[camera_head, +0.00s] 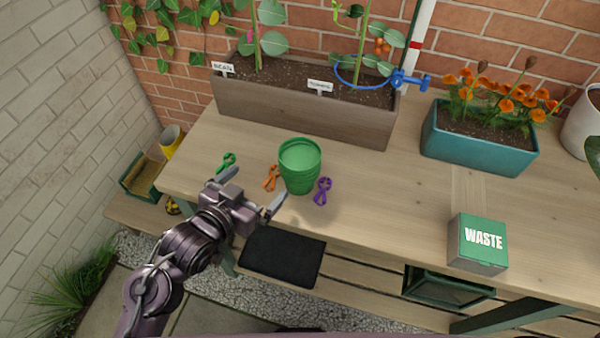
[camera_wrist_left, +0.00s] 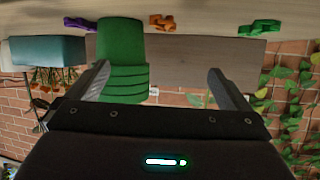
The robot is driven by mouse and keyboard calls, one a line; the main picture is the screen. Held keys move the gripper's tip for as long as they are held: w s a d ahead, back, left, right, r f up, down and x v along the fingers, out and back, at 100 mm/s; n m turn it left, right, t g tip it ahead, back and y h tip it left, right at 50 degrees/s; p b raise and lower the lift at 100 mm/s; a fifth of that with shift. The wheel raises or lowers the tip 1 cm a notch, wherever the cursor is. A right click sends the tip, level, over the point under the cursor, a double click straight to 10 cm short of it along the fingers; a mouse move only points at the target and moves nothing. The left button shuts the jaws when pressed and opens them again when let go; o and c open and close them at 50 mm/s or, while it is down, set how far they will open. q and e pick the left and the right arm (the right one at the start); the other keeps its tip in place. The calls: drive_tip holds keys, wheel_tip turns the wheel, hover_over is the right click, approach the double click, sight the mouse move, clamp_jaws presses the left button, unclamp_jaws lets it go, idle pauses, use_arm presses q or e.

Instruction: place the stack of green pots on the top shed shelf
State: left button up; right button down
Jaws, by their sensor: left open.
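The stack of green pots (camera_head: 301,170) stands upright on the wooden bench, with several rims showing one above another. My left gripper (camera_head: 249,190) is open and empty, in front and to the left of the stack, apart from it. In the left wrist view, which is upside down, the stack (camera_wrist_left: 123,55) shows beyond the fingers, partly behind the left-hand finger and off centre to the left. No shed shelf can be made out in either view. My right gripper is not in view.
Green (camera_head: 226,162), orange (camera_head: 271,178) and purple (camera_head: 322,191) clips lie close around the pots. A wooden planter (camera_head: 300,112) stands behind, a teal flower planter (camera_head: 480,152) at right. A green WASTE box (camera_head: 478,243) sits front right. The bench between pots and box is clear.

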sight(286, 168)
use_arm(q)
drive_tip(key=d+r+h, duration=0.1)
drive_tip(key=d+r+m+t+h, duration=0.1)
drive_tip(key=d+h, duration=0.1)
drive_tip(key=d+r+h, duration=0.1)
drive_tip(key=h, duration=0.1)
drive_tip(key=shift+s+d+r+m, duration=0.2)
drive_tip(key=shift+s+r+m, duration=0.15)
drive_tip(key=shift+m, duration=0.05)
drive_tip(key=shift+w+d+r+t, duration=0.1)
drive_tip(key=shift+w+d+t, duration=0.1)
drive_tip(key=shift+t, duration=0.1)
drive_tip(key=p+x, duration=0.1)
drive_tip(key=x, duration=0.5)
drive_tip(key=shift+w+d+r+p, duration=0.15)
drive_tip(key=shift+r+p, duration=0.05)
drive_tip(key=shift+p, duration=0.1)
drive_tip(key=shift+w+d+f, duration=0.1)
drive_tip(key=shift+w+d, duration=0.15)
drive_tip(key=shift+w, duration=0.05)
drive_tip(key=c, duration=1.5)
